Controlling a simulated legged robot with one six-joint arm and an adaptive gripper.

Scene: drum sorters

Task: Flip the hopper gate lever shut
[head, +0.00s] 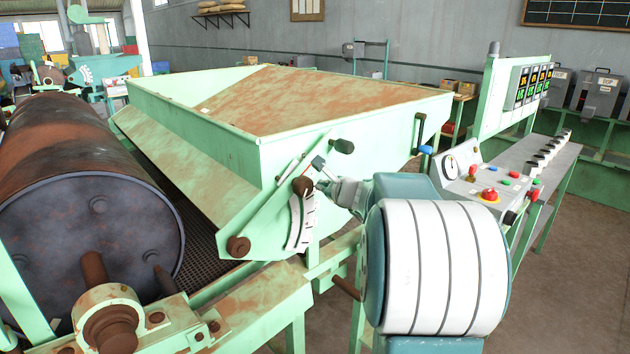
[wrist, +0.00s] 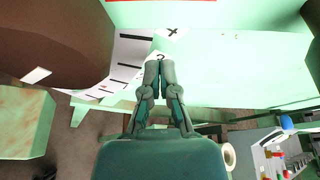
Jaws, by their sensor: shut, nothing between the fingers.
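The green hopper (head: 205,135) stands in the middle of the head view. On its near end face a slanted green bar, which looks like the gate lever (head: 270,211), runs up from a rusty brown pivot (head: 238,247) past a brown round knob (head: 303,186). A black grip (head: 342,146) sits near the upper end; I cannot tell if it belongs to the lever. A white curved scale plate (head: 302,222) hangs below the knob and also shows in the wrist view (wrist: 128,52). My gripper (head: 322,178) is shut and empty close beside the knob; contact is unclear. Its fingertips (wrist: 158,62) are together in the wrist view.
A rusty drum (head: 80,215) lies at the left on a green frame (head: 235,310). A control panel (head: 490,185) with a gauge and buttons stands to the right, before a long bench (head: 545,165). Bare floor (head: 580,270) shows at the lower right.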

